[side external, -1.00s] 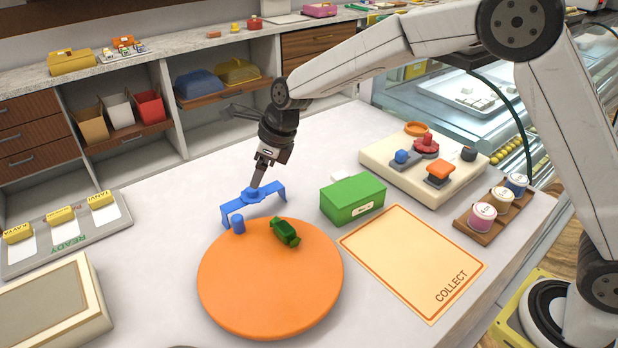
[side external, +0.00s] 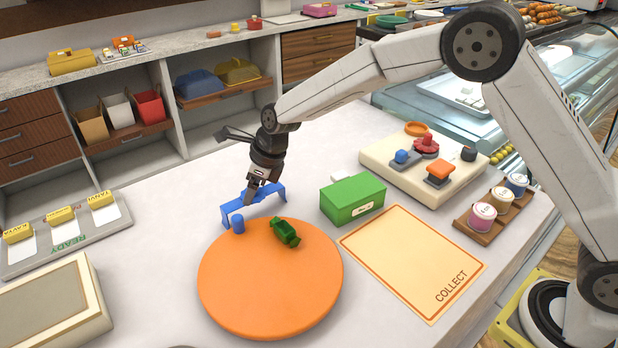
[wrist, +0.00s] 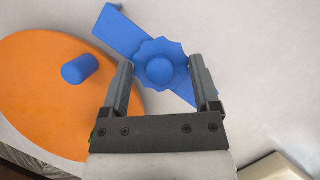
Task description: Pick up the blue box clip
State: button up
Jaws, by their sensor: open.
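The blue box clip (side external: 235,207) stands on the white counter just behind the orange round board, a bar with bent-down ends. In the wrist view the blue box clip (wrist: 122,32) shows a scalloped round knob at its middle. My gripper (side external: 250,196) is right at the clip from above; in the side view it covers the knob. In the wrist view my gripper (wrist: 163,80) is open, with one finger on each side of the knob. Contact between fingers and knob cannot be made out.
The orange round board (side external: 270,290) holds a small blue cylinder (side external: 238,224) and a dark green wrapped piece (side external: 285,233), close to the clip. A green box (side external: 352,199) stands to the right, near the COLLECT mat (side external: 412,262).

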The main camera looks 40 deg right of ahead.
grip_shut()
dwell(0.3)
jog(key=shift+r, duration=0.15)
jog(key=shift+r, duration=0.5)
notch_tip(320, 180, up, 2)
jog(key=shift+r, duration=0.1)
jog(key=s+d+r, duration=0.4)
jog(key=s+r, duration=0.5)
jog(key=s, duration=0.4)
jog(key=shift+s+r, duration=0.25)
